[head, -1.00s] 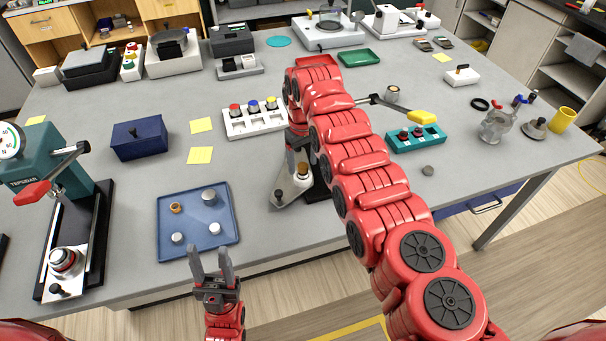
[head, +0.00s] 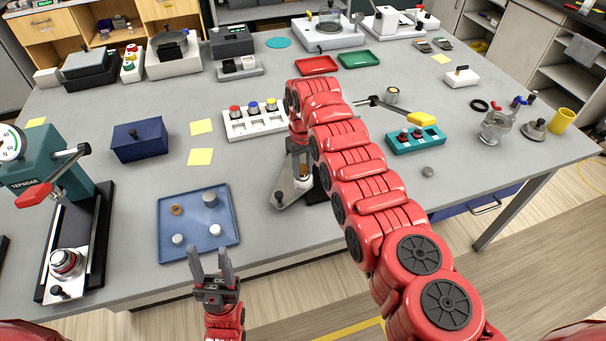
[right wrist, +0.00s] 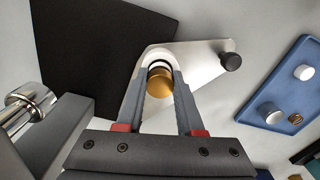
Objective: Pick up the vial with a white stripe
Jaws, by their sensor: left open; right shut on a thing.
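My right gripper (right wrist: 160,95) is shut on a small brass-topped cylinder (right wrist: 160,82), which stands at the slot of a pale metal plate (right wrist: 205,55) with a black knob. In the head view this plate (head: 288,197) lies near the table's front edge. My left gripper (head: 210,262) is open and empty, in front of the blue tray (head: 165,225). A white rack (head: 240,129) holds red, blue and yellow-topped pieces. A teal holder (head: 400,148) holds dark-topped pieces.
The blue tray bears several small round pieces. A press with a red handle (head: 35,193) stands at left, beside a dark blue box (head: 138,140). Red (head: 316,66) and green (head: 360,59) trays lie behind my right arm.

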